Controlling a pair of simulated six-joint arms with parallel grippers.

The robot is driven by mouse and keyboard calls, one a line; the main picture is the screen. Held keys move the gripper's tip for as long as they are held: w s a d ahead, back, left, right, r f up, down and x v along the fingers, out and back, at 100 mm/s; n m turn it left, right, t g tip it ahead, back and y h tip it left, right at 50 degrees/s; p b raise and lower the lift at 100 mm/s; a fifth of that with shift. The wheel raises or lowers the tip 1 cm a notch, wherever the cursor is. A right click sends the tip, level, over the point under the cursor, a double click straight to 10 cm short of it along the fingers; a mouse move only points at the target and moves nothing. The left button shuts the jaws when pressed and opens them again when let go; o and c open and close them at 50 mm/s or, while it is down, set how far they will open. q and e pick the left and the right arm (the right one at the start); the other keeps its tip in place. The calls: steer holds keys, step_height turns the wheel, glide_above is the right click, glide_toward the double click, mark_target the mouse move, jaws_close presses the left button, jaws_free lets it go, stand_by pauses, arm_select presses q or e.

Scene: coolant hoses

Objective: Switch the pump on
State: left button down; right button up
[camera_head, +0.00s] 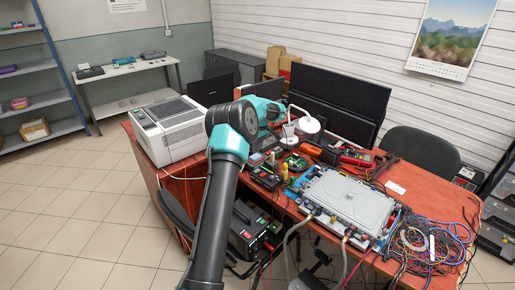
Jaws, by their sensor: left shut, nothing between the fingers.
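My left arm rises from the bottom middle, and its teal wrist bends away over the desk. My left gripper (289,129) is at the far end of it, small and partly hidden by the wrist. It is shut and empty, above the clutter at the back of the desk. A large silver-grey metal case (347,198) lies on the desk with grey hoses (343,258) at its front edge. A black unit with a lit panel and red parts (249,232) sits below the desk's front edge. I cannot tell which thing is the pump, and no switch is readable.
A white printer-like machine (170,130) stands on the desk's left end. Tangled cables (428,247) cover the right end. Black monitors (338,98) stand behind. Multimeters and small electronics (356,157) crowd the middle. The tiled floor at left is clear.

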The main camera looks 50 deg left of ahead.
mark_target(255, 171)
arm_select(q)
steer(key=f, duration=0.4)
steer(key=s+f, duration=0.1)
steer(key=f, duration=0.6)
steer(key=shift+s+f, duration=0.2)
steer(key=shift+f, duration=0.1)
